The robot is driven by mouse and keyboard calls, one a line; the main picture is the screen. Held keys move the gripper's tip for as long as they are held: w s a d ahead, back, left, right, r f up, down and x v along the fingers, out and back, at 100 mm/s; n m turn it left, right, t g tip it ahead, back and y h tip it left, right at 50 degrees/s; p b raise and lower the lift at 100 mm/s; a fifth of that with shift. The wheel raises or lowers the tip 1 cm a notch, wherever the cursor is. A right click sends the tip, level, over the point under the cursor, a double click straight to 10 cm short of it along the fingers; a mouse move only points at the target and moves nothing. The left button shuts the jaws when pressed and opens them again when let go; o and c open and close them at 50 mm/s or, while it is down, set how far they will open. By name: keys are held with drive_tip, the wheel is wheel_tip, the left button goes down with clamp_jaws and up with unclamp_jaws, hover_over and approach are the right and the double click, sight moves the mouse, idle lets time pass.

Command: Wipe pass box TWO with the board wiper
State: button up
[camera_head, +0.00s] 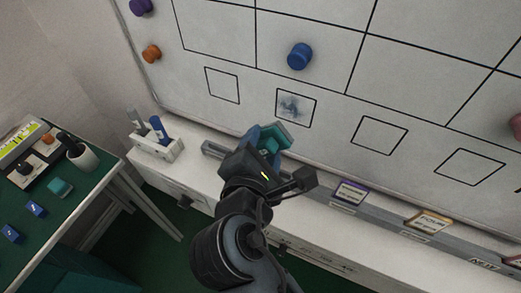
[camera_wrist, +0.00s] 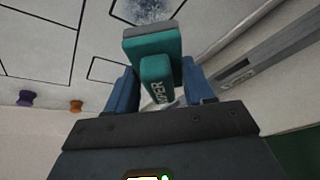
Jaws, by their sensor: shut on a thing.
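My gripper (camera_head: 262,145) is shut on the teal board wiper (camera_head: 276,137), just below the row of small outlined boxes on the whiteboard. In the wrist view the blue fingers of my gripper (camera_wrist: 160,88) stand either side of the lettered wiper handle, and the wiper's block (camera_wrist: 152,42) points towards the board. The second box from the left (camera_head: 295,107) holds a blue-grey smudge, which also shows beyond the wiper in the wrist view (camera_wrist: 148,8). The wiper is below this box in the head view; I cannot tell whether it touches the board.
A grey tray (camera_head: 385,215) runs under the board with labelled cards on it. A white holder (camera_head: 157,146) with pens stands left. A blue magnet (camera_head: 300,56) sits above the smudged box. A green table (camera_head: 75,205) with a cup (camera_head: 82,156) is at far left.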

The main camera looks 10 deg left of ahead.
sight(263, 131)
drive_tip(key=shift+s+a+r+n+t, duration=0.1)
drive_tip(key=shift+a+r+n+t, duration=0.1)
drive_tip(key=shift+a, duration=0.25)
drive_tip(key=shift+a+r+n+t, duration=0.1)
drive_tip(key=shift+a+r, duration=0.05)
drive_tip(key=shift+a, duration=0.3)
drive_tip(key=shift+w+d+b, duration=0.25)
drive_tip(key=shift+w+d, duration=0.05)
drive_tip(key=shift+w, duration=0.6)
drive_tip(key=shift+w+d+b, duration=0.25)
drive_tip(key=shift+w, duration=0.7)
drive_tip(key=shift+w+d+b, duration=0.25)
drive_tip(key=shift+w+d, duration=0.05)
drive_tip(key=shift+w, duration=0.6)
drive_tip(key=shift+w+d+p, duration=0.3)
drive_tip(key=shift+w+p, duration=0.05)
drive_tip(key=shift+w, duration=0.6)
drive_tip(key=shift+r, duration=0.1)
